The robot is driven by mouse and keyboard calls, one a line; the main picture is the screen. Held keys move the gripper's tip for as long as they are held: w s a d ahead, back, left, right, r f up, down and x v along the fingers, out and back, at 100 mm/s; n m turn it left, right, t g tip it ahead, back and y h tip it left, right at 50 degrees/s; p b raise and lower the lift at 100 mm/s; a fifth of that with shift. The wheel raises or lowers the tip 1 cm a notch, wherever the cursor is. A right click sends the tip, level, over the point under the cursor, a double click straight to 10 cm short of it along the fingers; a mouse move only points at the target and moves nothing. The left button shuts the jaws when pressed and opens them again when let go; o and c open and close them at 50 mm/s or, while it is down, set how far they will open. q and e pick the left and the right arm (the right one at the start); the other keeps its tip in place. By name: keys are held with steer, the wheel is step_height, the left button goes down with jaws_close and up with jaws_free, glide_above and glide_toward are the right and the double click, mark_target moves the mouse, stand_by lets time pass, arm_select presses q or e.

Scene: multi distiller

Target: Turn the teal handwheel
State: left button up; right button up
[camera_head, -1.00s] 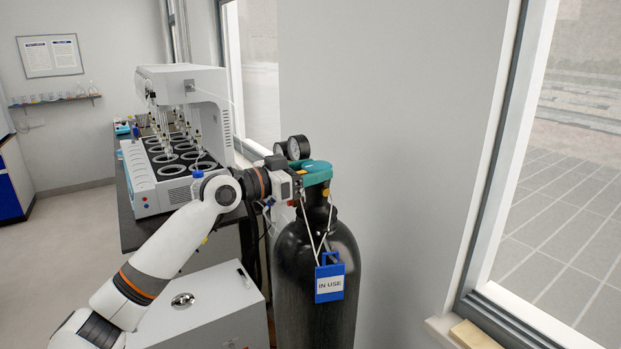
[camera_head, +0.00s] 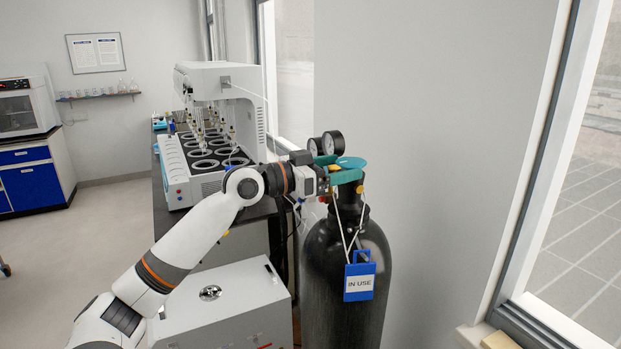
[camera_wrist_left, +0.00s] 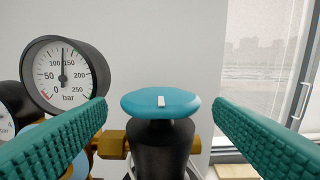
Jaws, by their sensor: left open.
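The teal handwheel (camera_head: 352,161) sits on the valve at the top of the black gas cylinder (camera_head: 325,265). In the left wrist view the handwheel (camera_wrist_left: 160,102) is a flat round cap with a white mark, above a dark stem and brass fittings. My left gripper (camera_head: 346,177) is at the valve. Its two ribbed teal fingers are open, one on each side of the handwheel, and a gap shows between each finger and the rim. My right gripper is not in view.
Two pressure gauges (camera_head: 333,142) stand beside the valve; the larger gauge (camera_wrist_left: 66,77) is close to the left finger. A blue "IN USE" tag (camera_head: 359,281) hangs on the cylinder. The distiller (camera_head: 222,85) stands on a bench at left. A wall and window lie at right.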

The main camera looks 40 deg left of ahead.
arm_select(q)
steer(key=b+v, duration=0.5)
steer(key=v, duration=0.5)
steer(key=shift+b, duration=0.3)
